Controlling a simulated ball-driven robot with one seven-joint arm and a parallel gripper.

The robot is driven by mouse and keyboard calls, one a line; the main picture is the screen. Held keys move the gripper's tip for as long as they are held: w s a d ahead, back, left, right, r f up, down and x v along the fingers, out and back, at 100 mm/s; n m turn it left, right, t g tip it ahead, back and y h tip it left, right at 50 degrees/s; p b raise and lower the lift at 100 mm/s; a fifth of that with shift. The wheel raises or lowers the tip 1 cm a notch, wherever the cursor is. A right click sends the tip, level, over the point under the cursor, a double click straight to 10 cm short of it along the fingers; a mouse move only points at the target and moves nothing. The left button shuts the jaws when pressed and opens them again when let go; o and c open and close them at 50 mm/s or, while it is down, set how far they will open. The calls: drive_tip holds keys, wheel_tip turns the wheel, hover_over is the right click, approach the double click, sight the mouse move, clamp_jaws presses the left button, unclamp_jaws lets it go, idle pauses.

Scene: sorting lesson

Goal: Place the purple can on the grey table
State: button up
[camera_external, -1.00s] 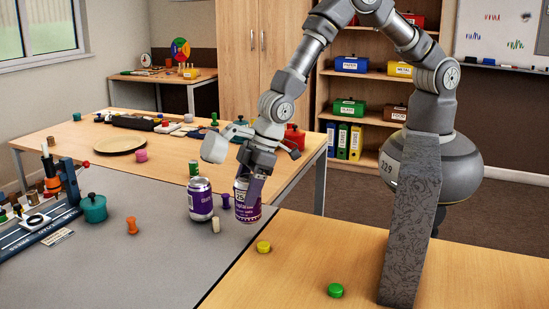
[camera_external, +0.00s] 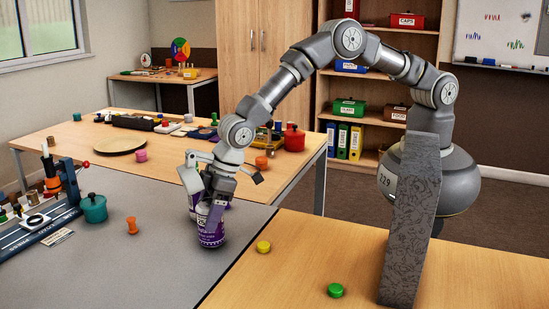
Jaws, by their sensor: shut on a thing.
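My gripper (camera_external: 211,206) is shut on a purple can (camera_external: 211,236) with a white label band. It holds the can upright from above at the right part of the grey table (camera_external: 150,265). The can's base is at or very near the tabletop; I cannot tell whether it touches.
An orange peg (camera_external: 132,225), a teal pot (camera_external: 94,208) and a lever device (camera_external: 63,180) stand on the left of the grey table. Yellow (camera_external: 263,247) and green (camera_external: 335,290) knobs sit on the front wooden table. The grey table's front middle is clear.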

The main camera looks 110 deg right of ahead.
drive_tip(key=shift+f, duration=0.15)
drive_tip(key=o, duration=1.3)
drive_tip(key=shift+c, duration=0.2)
drive_tip(key=p+v, duration=0.3)
drive_tip(key=v, duration=0.9)
drive_tip(key=shift+p, duration=0.4)
drive_tip(key=shift+r, duration=0.25)
